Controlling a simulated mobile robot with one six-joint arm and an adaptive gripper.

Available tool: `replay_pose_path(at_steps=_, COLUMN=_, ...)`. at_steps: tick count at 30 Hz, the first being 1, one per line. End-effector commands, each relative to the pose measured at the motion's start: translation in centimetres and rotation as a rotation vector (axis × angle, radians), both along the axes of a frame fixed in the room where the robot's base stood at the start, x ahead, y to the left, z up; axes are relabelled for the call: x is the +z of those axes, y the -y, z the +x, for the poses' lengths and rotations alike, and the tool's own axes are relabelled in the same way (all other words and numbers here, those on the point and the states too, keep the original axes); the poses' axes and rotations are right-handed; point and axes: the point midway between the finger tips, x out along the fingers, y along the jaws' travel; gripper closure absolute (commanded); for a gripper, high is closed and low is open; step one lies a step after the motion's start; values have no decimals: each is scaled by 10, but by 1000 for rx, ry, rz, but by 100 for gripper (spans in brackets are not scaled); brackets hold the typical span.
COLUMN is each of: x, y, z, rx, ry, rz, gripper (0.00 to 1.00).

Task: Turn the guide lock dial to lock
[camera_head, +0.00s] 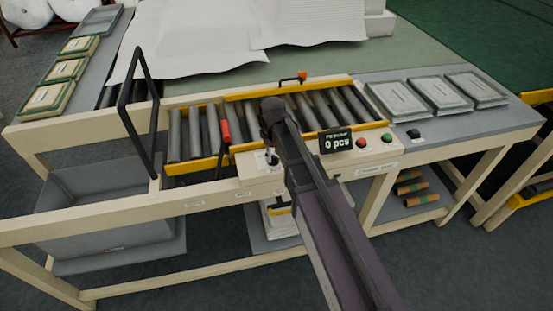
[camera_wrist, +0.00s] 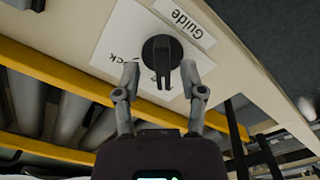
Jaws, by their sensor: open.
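The guide lock dial (camera_wrist: 161,54) is a dark round knob with a grip bar on a white label plate (camera_wrist: 112,40). A "Guide" label (camera_wrist: 184,18) sits beside it, and part of the word "Lock" shows on the plate. My gripper (camera_wrist: 160,78) is open in the wrist view, with one finger on each side of the dial's lower part. I cannot tell whether the fingers touch it. In the head view, the dial panel (camera_head: 258,164) is on the table's front rail, and my arm hides part of the area around it. My gripper's fingertips are hard to make out there.
A roller conveyor (camera_head: 195,135) with yellow guide rails (camera_head: 200,163) runs behind the panel. A counter display (camera_head: 335,140) and red and green buttons (camera_head: 361,143) stand to the right. A black upright frame (camera_head: 124,110) rises at the left. White wadding (camera_head: 200,35) lies behind.

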Motion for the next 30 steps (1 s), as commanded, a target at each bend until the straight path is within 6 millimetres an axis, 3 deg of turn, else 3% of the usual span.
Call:
replay_pose_path(at_steps=15, x=-6, y=0, z=0, rx=0, ry=0, rz=0, gripper=47)
replay_pose_path(at_steps=21, x=-6, y=0, z=0, rx=0, ry=0, rz=0, gripper=100)
replay_pose_path(at_steps=25, x=-6, y=0, z=1, rx=0, ry=2, rz=-1, gripper=100)
replay_pose_path(at_steps=26, x=-6, y=22, z=-3, rx=-7, ry=2, rz=-1, gripper=100)
replay_pose_path(at_steps=27, x=-6, y=12, z=0, rx=-2, ry=2, rz=-1, gripper=100)
replay_pose_path(at_steps=30, x=-6, y=7, z=2, rx=-7, ry=3, rz=-4, gripper=100)
